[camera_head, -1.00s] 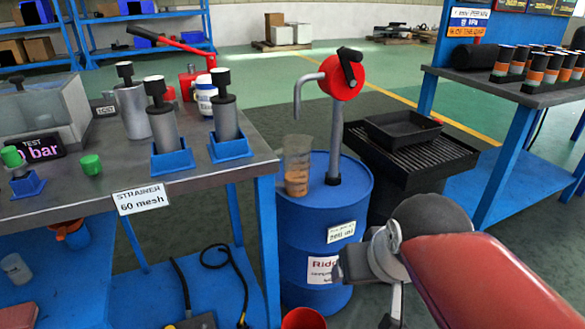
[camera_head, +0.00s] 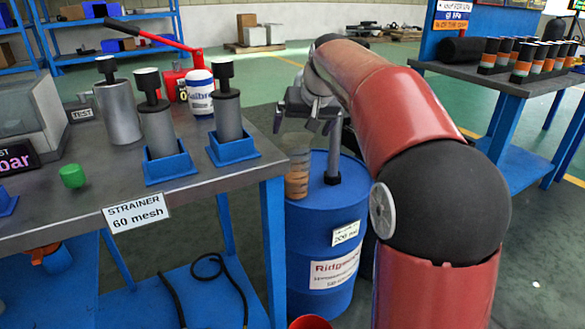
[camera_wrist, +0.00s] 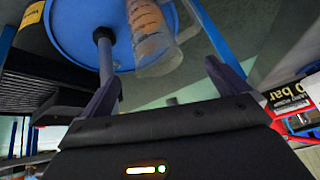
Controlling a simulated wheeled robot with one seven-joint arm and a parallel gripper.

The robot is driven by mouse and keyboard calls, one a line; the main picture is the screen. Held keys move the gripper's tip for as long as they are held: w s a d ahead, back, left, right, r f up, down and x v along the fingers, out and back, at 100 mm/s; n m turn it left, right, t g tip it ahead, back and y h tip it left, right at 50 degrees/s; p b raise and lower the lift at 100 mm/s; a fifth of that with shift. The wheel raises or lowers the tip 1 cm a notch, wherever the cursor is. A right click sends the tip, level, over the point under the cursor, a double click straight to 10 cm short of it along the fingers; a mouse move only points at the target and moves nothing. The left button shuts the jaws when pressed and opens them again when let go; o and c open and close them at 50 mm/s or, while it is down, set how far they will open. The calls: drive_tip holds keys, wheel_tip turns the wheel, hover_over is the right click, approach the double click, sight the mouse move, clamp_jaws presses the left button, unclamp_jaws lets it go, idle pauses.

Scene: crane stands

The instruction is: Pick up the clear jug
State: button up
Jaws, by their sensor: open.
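The clear jug (camera_head: 298,172) stands on top of the blue drum (camera_head: 318,235), near the drum's left edge. Its lower part looks tan, with level bands. My gripper (camera_head: 308,127) is open and empty above the jug and the drum top, apart from the jug. In the wrist view the jug (camera_wrist: 152,35) shows upside down and tilted, beyond the open fingers of my gripper (camera_wrist: 162,76). The jug's upper end reaches toward the space between the fingers.
The pump's upright pipe (camera_head: 333,158) rises from the drum close to the jug's right; my arm hides the pump head. The steel bench (camera_head: 60,215) with strainers in blue holders (camera_head: 167,165) is close on the left. A red bucket (camera_head: 310,322) sits on the floor in front.

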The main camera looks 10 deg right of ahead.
sight(298, 141)
drive_tip(key=x, duration=0.5)
drive_tip(key=shift+w+d+f+b, duration=0.15)
drive_tip(key=shift+w+f+b, duration=0.15)
drive_tip(key=shift+r, duration=0.1)
drive_tip(key=c, duration=1.6)
